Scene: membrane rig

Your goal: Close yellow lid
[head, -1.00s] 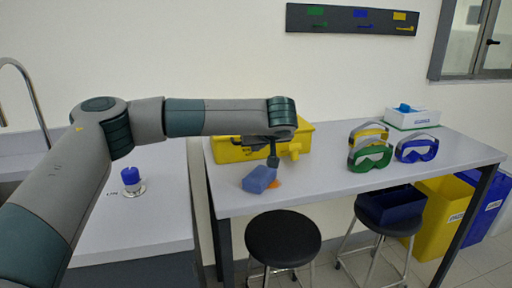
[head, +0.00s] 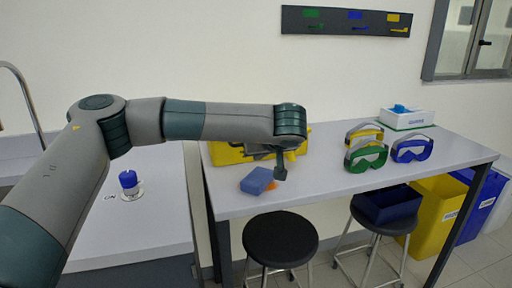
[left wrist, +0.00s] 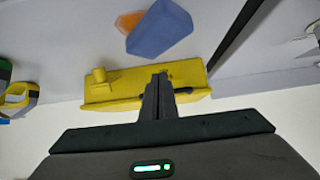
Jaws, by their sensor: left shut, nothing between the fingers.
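The yellow case with its lid (head: 225,153) stands at the left back of the table, partly hidden behind my left arm. In the left wrist view the case (left wrist: 125,84) shows a yellow knob on its side and a flat rim. I cannot tell how far the lid is open. My left gripper (head: 280,174) points down at the right front of the case, shut and empty. In the left wrist view its fingertips (left wrist: 158,77) overlap the case; contact is unclear. My right gripper is not in view.
A blue block (head: 257,180) and an orange piece (head: 271,186) lie in front of the case. Green goggles (head: 367,158), blue goggles (head: 411,149) and a white box (head: 407,118) stand to the right. Two stools (head: 280,237) are in front. The table's middle is clear.

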